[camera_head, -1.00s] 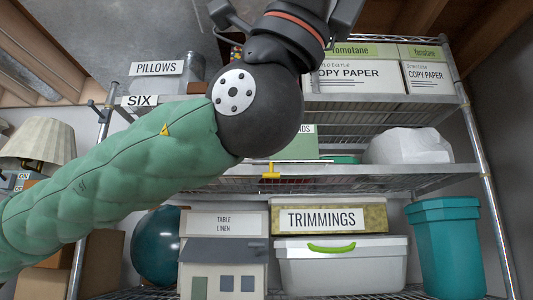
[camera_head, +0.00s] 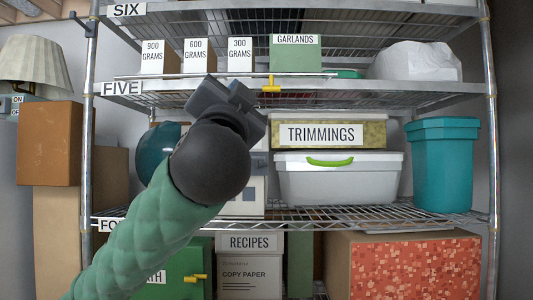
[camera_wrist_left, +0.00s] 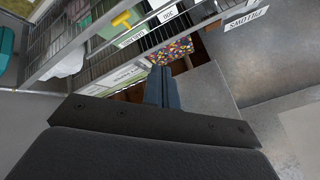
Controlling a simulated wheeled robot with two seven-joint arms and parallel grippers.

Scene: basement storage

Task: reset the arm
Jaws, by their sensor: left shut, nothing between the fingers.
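My left arm, in a green padded sleeve, rises from the bottom left of the head view to a black wrist. Its gripper (camera_head: 232,98) is in front of the shelving, pointing up and away. In the left wrist view the fingers (camera_wrist_left: 162,86) are together with nothing held between them. The gripper hides part of the shelf behind it. My right gripper is not in view.
A metal rack holds the GARLANDS box (camera_head: 295,53), the TRIMMINGS box (camera_head: 320,134), a white bin (camera_head: 340,180) and a teal bin (camera_head: 441,165). A red patterned box (camera_head: 415,268) is at lower right. Cardboard boxes (camera_head: 48,143) stand at left.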

